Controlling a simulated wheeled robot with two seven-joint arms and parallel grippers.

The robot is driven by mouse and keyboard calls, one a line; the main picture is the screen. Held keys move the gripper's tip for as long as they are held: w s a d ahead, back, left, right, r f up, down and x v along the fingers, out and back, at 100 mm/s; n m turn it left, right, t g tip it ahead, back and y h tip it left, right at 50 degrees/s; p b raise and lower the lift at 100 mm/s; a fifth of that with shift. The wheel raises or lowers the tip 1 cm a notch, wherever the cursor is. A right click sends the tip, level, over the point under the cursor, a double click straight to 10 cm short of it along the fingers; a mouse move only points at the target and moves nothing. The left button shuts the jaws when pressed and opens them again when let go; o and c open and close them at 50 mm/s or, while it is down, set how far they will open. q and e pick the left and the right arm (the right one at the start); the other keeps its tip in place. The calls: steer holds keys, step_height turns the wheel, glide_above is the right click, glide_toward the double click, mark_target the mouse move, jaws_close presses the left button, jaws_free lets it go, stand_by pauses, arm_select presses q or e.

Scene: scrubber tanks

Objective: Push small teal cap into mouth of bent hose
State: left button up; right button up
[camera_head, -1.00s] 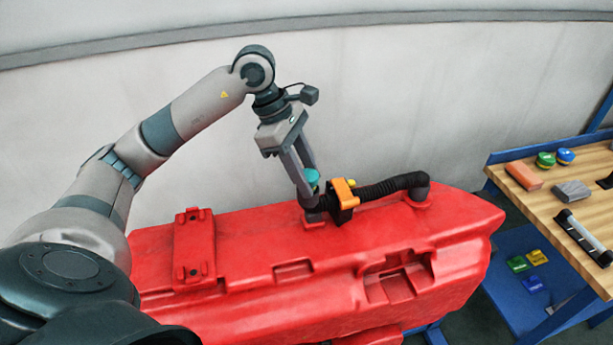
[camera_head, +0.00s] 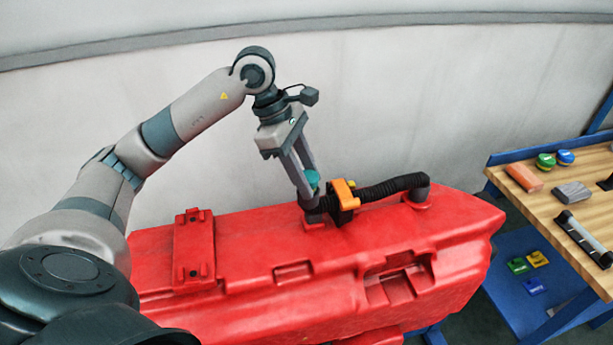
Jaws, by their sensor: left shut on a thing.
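The small teal cap (camera_head: 312,178) is between the fingers of my left gripper (camera_head: 308,190), which is shut on it. The gripper points down at the left end of the black bent hose (camera_head: 385,189). The cap is right at or just above that hose end. The fingers partly hide the hose mouth, so I cannot tell whether the cap is inside it. An orange and black clamp (camera_head: 345,194) sits around the hose just right of the gripper. The hose's right end joins a dark elbow on the red tank (camera_head: 250,243). My right gripper is out of view.
A wooden-topped bench (camera_head: 560,205) at the right holds a green-topped puck (camera_head: 545,160), a blue puck (camera_head: 565,157), an orange block (camera_head: 523,178), a grey block (camera_head: 571,192) and a black-and-silver bar (camera_head: 583,238). A raised red plate (camera_head: 194,245) sits left on the tank.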

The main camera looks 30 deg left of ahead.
arm_select(q)
steer(key=shift+s+f, duration=0.25)
steer(key=shift+f, duration=0.35)
steer(key=o, duration=1)
steer(key=shift+c, duration=1)
steer(key=shift+r, duration=0.15)
steer(key=shift+w+a+r, duration=0.1)
steer(key=shift+r, duration=0.05)
steer(key=shift+o, duration=1.3)
steer(key=shift+a+r, duration=0.25)
steer(key=shift+r, duration=0.15)
steer(key=shift+w+p+v, duration=0.2)
steer(key=shift+p+v, duration=0.35)
steer(key=shift+v, duration=1.15)
